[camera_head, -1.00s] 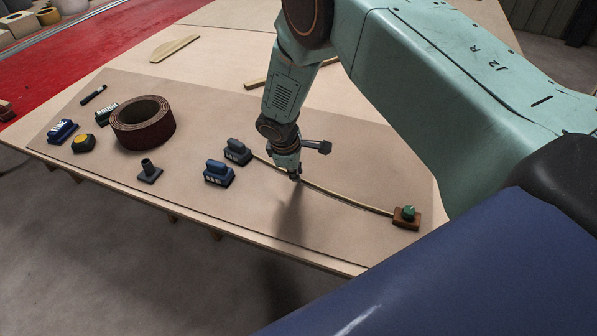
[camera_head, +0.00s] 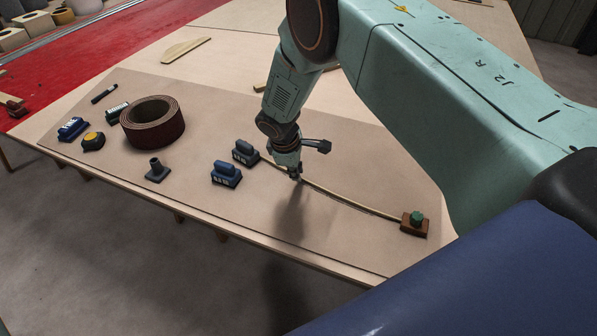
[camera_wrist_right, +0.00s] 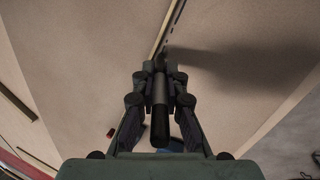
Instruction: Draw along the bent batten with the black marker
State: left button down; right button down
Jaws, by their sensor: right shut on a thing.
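My right gripper (camera_head: 296,174) is shut on the black marker (camera_wrist_right: 160,105), which points down at the board in the right wrist view. The bent batten (camera_head: 350,203) curves from the blue weights to a brown block with a green knob. The marker's tip is close beside the batten; I cannot tell if it touches the board. The batten also shows in the right wrist view (camera_wrist_right: 164,35), ahead of the fingers, with dark marks along its right side; I cannot tell if they are ink or shadow. My left gripper is not in view.
A blue weight (camera_head: 245,152) stands at the batten's left end, and another blue weight (camera_head: 226,173) stands nearby. The green-knobbed block (camera_head: 414,223) stands at the right end. A brown roll (camera_head: 152,123), a dark stand (camera_head: 157,171) and a dark pen (camera_head: 104,94) are further left.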

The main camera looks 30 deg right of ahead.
jog(key=shift+w+a, duration=0.2)
jog(key=shift+w, duration=0.2)
jog(key=shift+w+a+b, duration=0.25)
jog(key=shift+w+b, duration=0.15)
jog(key=shift+b, duration=0.05)
jog(key=shift+w, duration=0.15)
jog(key=shift+w+a+b, duration=0.3)
jog(key=shift+w+b, duration=0.15)
jog(key=shift+w, duration=0.15)
jog(key=shift+w+a+b, duration=0.3)
jog(key=shift+w+b, duration=0.15)
jog(key=shift+b, duration=0.1)
jog(key=shift+f, duration=0.1)
jog(key=shift+w+a+b, duration=0.35)
jog(key=shift+w+b, duration=0.2)
